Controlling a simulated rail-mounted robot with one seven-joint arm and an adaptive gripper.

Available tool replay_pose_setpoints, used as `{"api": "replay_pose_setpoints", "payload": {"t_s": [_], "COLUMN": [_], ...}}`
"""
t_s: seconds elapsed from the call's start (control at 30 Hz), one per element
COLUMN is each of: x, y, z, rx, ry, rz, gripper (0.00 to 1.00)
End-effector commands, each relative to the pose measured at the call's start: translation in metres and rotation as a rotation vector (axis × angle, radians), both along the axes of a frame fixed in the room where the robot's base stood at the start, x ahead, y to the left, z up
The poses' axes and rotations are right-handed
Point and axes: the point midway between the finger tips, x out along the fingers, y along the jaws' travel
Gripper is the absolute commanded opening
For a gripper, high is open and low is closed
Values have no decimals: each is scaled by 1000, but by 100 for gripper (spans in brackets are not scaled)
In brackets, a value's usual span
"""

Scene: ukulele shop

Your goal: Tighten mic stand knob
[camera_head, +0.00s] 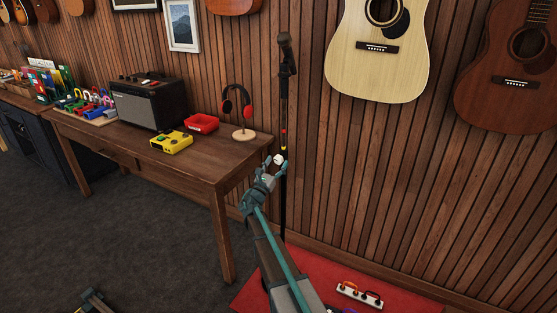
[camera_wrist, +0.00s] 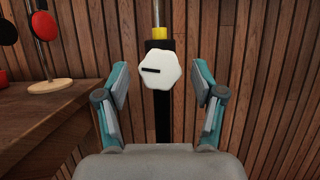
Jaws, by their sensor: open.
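The mic stand (camera_head: 284,100) stands upright against the slatted wall, with a microphone (camera_head: 286,50) at its top. Its white lobed knob (camera_wrist: 160,70) with a short dark, nearly horizontal mark faces the wrist camera; the knob also shows in the head view (camera_head: 278,159). A yellow band (camera_wrist: 159,33) sits on the pole just above it. My gripper (camera_wrist: 160,88) is open, with one finger on each side of the knob and a clear gap to both. In the head view my gripper (camera_head: 273,166) is at the knob. I cannot tell how far the fingertips reach in depth.
A wooden table (camera_head: 205,165) stands left of the stand, holding a headphone stand (camera_head: 243,134), a red tray (camera_head: 201,123), a yellow box (camera_head: 171,142) and an amplifier (camera_head: 149,101). Guitars (camera_head: 377,50) hang on the wall to the right. A red mat (camera_head: 390,303) lies below.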

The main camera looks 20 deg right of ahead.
Motion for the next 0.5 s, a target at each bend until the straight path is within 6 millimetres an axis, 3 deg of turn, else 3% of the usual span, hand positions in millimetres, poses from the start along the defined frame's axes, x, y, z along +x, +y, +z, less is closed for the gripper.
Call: {"api": "replay_pose_setpoints", "payload": {"t_s": [0.2, 0.5], "x": [10, 10], "y": [-13, -14], "z": [7, 7], "rx": [1, 1], "ry": [1, 1], "rz": [0, 0], "gripper": [68, 68]}}
